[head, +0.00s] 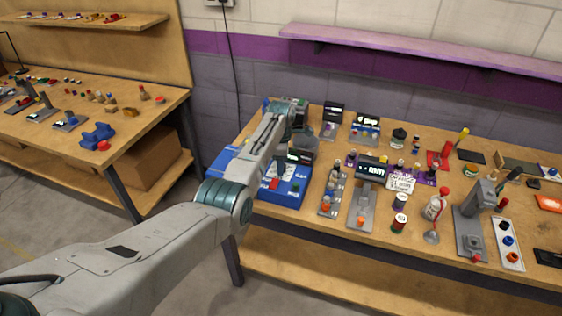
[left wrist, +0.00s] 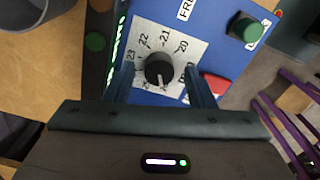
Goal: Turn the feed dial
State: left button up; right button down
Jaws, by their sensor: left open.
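The feed dial (left wrist: 158,70) is a round black knob on a white plate printed with numbers around it, on a blue control box (left wrist: 225,60). In the head view the blue box (head: 289,194) stands at the left end of the right-hand bench; its knob is hidden or too small to make out there. My left gripper (head: 300,143) is over the back of the box. In the left wrist view my left gripper (left wrist: 159,72) is open, with one finger on each side of the knob. I cannot tell whether the fingers touch it. My right gripper is out of view.
A green button (left wrist: 246,28) and a red button (left wrist: 215,84) sit on the box right of the dial. In the head view, a metal fixture with an orange knob (head: 326,208) and other devices crowd the bench to the right. Another bench (head: 150,118) stands at left.

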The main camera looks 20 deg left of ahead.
pick_arm(q)
jog(key=shift+c, duration=0.4)
jog(key=c, duration=0.9)
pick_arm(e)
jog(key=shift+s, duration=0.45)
